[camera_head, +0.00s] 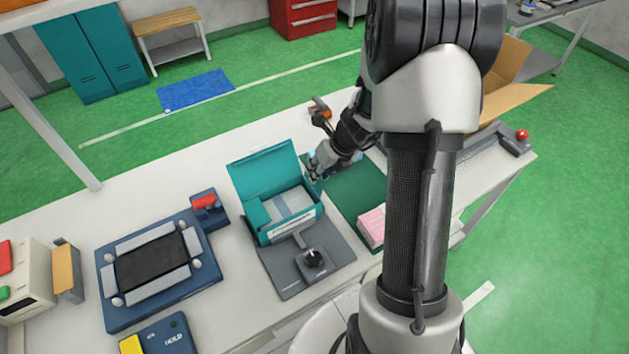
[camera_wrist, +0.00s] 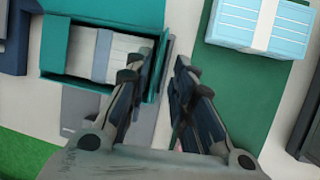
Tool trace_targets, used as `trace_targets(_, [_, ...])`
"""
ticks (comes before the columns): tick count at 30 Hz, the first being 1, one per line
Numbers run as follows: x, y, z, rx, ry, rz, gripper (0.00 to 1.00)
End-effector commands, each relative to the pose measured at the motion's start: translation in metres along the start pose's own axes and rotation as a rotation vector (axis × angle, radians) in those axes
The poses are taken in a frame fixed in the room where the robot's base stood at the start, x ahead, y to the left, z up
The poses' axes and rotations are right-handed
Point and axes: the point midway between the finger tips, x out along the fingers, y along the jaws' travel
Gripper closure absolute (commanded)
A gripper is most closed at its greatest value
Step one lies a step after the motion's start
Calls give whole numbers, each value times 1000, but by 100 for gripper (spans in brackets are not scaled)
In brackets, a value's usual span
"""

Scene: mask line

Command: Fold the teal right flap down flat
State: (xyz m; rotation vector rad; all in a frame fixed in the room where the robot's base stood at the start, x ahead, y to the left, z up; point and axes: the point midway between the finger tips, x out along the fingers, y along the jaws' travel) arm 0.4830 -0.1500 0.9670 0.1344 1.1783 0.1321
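The open teal box (camera_head: 262,236) stands on a grey fixture with its large lid panel (camera_head: 264,172) raised at the back. White and grey packs (camera_head: 290,204) lie inside. A teal flap lies inward at its left side. The right flap cannot be told clearly from the right wall; a narrow teal strip (camera_wrist: 163,66) shows at that edge in the wrist view. My gripper (camera_head: 316,172) is above and just right of the box's back right corner.
A light blue pack (camera_wrist: 262,24) lies on the green mat (camera_wrist: 240,85) right of the box. A pink pack (camera_head: 372,227) lies nearer on that mat. A black knob (camera_head: 313,259) stands in front of the box. A blue fixture (camera_head: 128,318) is at left.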

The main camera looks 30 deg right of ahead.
Motion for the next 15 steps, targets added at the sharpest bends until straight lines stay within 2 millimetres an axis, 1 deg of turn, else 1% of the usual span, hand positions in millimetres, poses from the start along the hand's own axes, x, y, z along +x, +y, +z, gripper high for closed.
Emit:
trace_targets(1, [13,0,-2,-1,1,1,78])
trace_targets(6, [31,0,-1,0,1,1,78])
trace_targets(10, [37,0,0,-2,0,0,78])
trace_targets(15, [37,0,1,-1,-1,0,78])
